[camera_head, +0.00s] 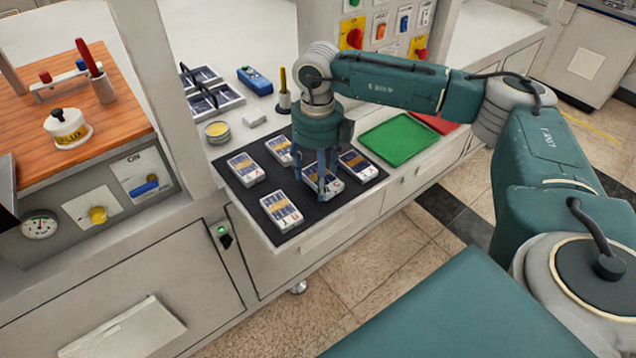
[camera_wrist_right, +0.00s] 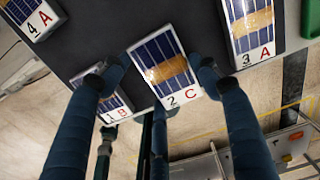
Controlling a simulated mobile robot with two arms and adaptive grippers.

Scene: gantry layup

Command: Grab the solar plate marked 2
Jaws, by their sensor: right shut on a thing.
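The solar plate marked 2 (camera_wrist_right: 165,67), with a red C, a dark blue cell face and a tan band, sits between the fingers of my right gripper (camera_wrist_right: 160,80) in the right wrist view. The gripper is shut on it. In the head view my right gripper (camera_head: 322,182) points straight down at the plate and partly covers it. I cannot tell whether the plate touches the black mat (camera_head: 318,212) or is slightly raised. My left gripper is in neither view.
Other plates lie close around: one marked 1 B (camera_wrist_right: 117,105), one marked 3 A (camera_wrist_right: 249,30) and one marked 4 A (camera_wrist_right: 32,15). A green tray (camera_head: 398,139) and a red tray (camera_head: 436,121) lie right of the mat.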

